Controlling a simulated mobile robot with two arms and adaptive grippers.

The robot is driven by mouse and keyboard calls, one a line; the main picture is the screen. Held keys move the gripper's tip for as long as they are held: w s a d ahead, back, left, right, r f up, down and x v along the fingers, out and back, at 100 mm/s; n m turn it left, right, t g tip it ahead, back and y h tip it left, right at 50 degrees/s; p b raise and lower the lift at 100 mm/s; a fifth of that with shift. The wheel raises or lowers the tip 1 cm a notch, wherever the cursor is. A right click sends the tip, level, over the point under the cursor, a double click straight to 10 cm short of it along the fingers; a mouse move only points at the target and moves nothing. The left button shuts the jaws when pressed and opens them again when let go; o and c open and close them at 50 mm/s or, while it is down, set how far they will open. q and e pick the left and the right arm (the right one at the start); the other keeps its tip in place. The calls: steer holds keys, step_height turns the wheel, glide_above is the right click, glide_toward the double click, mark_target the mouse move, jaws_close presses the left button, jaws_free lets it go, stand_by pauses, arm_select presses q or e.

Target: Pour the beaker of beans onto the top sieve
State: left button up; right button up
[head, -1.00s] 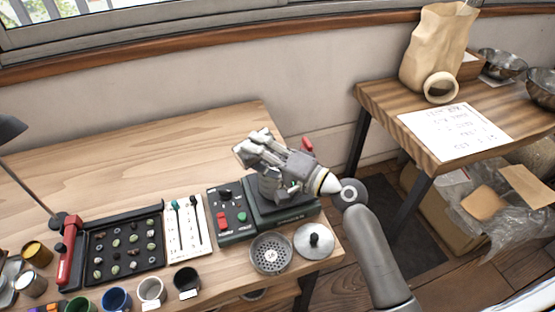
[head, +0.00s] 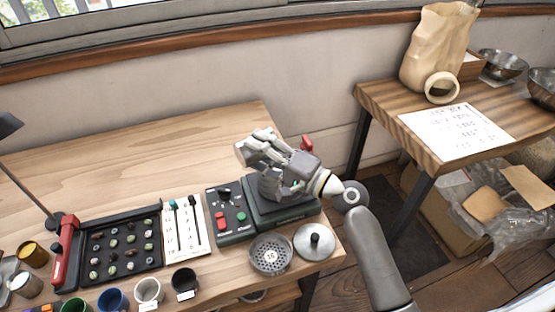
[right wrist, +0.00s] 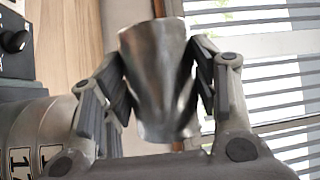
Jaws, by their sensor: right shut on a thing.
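My right gripper (head: 255,152) is raised over the dark green machine (head: 282,214) near the right end of the wooden table. In the right wrist view it is shut on a shiny metal beaker (right wrist: 158,85), with finger pads against both sides. In the head view the fingers largely hide the beaker, and its contents cannot be seen. A round perforated metal sieve (head: 270,243) lies in front of the machine, with a small pale patch at its middle. The gripper is above and behind this sieve, apart from it. My left gripper is not in view.
A round metal lid with a black knob (head: 315,241) is right of the sieve. A control box with coloured buttons (head: 229,215), a slider panel (head: 185,226) and a black sample tray (head: 92,274) stand to the left. Several cups line the front edge. The table's back is clear.

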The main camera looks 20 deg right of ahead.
steer(key=shift+w+d+r+m+t+b, duration=0.15)
steer(key=shift+m+t+b, duration=0.1)
steer(key=shift+m, duration=0.35)
steer(key=shift+s+d+r+m+t+b, duration=0.15)
steer(key=shift+r+m+t+b, duration=0.1)
steer(key=shift+m, duration=0.35)
steer(key=shift+w+d+r+m+t+b, duration=0.15)
steer(key=shift+m+t+b, duration=0.1)
steer(key=shift+m, duration=0.35)
stand_by(0.8)
steer(key=shift+w+d+r+m+t+b, duration=0.1)
steer(key=shift+d+r+m+t+b, duration=0.15)
steer(key=shift+m, duration=0.6)
steer(key=shift+w+d+r+m+t+b, duration=0.1)
steer(key=shift+d+m+t+b, duration=0.15)
steer(key=shift+m, duration=0.6)
stand_by(3.0)
